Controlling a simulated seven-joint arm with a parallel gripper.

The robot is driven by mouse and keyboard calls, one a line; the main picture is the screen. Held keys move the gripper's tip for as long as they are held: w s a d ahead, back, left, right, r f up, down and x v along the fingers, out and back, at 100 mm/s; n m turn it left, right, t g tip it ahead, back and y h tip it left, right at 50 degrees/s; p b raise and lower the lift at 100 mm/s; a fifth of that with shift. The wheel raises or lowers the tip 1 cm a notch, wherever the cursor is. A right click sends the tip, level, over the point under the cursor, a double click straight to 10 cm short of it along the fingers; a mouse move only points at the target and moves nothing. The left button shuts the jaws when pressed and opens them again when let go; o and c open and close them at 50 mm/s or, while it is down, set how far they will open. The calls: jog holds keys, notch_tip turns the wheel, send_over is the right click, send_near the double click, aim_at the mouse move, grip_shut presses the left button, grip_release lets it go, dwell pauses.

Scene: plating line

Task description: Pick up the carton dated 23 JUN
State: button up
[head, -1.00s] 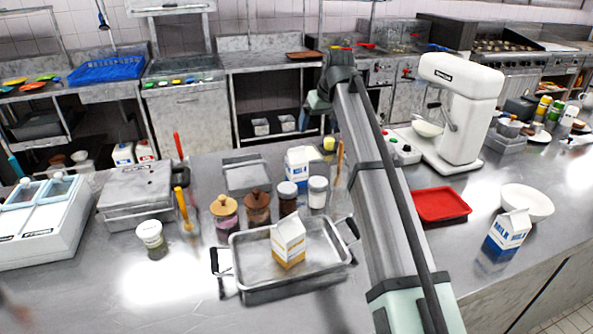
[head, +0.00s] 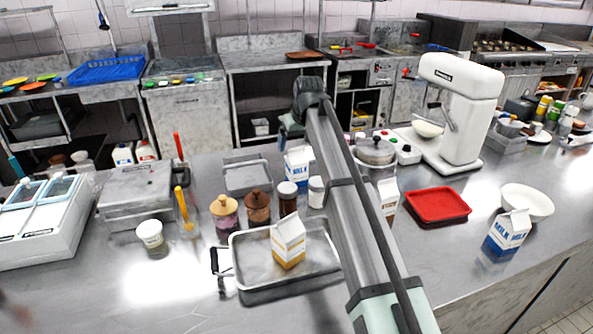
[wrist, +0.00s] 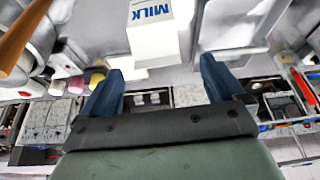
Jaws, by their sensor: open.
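My gripper (wrist: 160,85) is open and empty in the wrist view, its two dark blue fingers apart. A white and blue milk carton (wrist: 155,38) shows upside down just past the fingers, apart from them. In the head view a blue and white carton (head: 298,165) stands behind the jars, below my gripper (head: 285,130). A white and orange carton (head: 288,243) stands in the metal tray (head: 250,290). Another blue milk carton (head: 508,235) stands at the right. A white and brown carton (head: 388,197) is partly hidden by my arm. No date is readable on any carton.
Several jars (head: 257,207) stand close in front of the rear carton. A small metal tray (head: 247,177) lies to its left.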

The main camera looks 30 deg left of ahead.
aim_at(297, 151)
jog(key=shift+d+x, duration=0.15)
jog(key=shift+x, duration=1.2)
jog(key=shift+d+x, duration=0.1)
jog(key=shift+x, duration=1.2)
jog(key=shift+f, duration=0.1)
jog(key=shift+c, duration=0.3)
grip_shut()
